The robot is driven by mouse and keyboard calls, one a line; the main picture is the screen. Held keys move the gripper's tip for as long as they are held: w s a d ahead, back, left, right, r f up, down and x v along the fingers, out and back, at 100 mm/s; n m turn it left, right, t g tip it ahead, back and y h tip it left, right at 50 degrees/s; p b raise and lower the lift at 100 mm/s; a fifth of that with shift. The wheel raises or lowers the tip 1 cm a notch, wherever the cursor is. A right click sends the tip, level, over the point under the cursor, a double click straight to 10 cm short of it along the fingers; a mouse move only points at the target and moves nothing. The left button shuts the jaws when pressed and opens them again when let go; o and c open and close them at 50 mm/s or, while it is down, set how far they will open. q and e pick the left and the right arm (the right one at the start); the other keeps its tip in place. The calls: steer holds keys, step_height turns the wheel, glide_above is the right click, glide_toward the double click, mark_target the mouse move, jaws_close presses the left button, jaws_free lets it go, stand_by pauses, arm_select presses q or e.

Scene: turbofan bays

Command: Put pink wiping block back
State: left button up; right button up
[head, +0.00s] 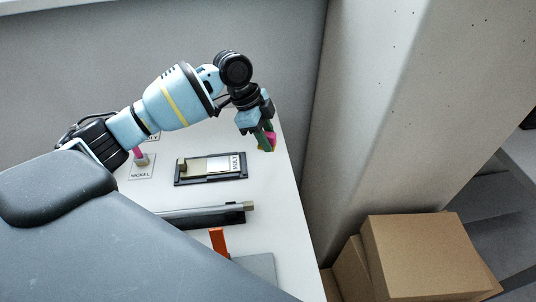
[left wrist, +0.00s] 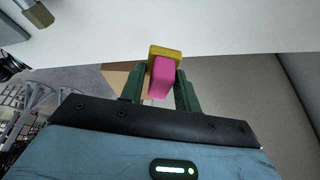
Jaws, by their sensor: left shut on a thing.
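The pink wiping block (left wrist: 160,78) has a yellow end and sits between the green fingers of my left gripper (left wrist: 160,88) in the left wrist view. My left gripper is shut on it. In the head view the left gripper (head: 265,138) is above the far right part of the white table, beside its right edge, and a little of the pink block (head: 271,138) shows at the fingertips. The block appears held off the table. My right gripper is in neither view.
A dark tray (head: 211,182) with a plate marked MOLY lies on the white table (head: 282,205). A labelled card (head: 142,172) with a pink item is left of it. A grey bar (head: 205,213) and an orange piece (head: 218,241) are nearer. Cardboard boxes (head: 420,255) stand right, by a pillar (head: 400,100).

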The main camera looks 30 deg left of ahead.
mark_target(272, 164)
arm_select(q)
steer(key=shift+f, duration=3.1)
steer(key=shift+f, duration=0.25)
steer(key=o, duration=0.9)
steer(key=shift+r, duration=0.1)
steer(key=v, duration=1.2)
steer(key=shift+r, duration=0.15)
steer(key=shift+d, duration=0.1)
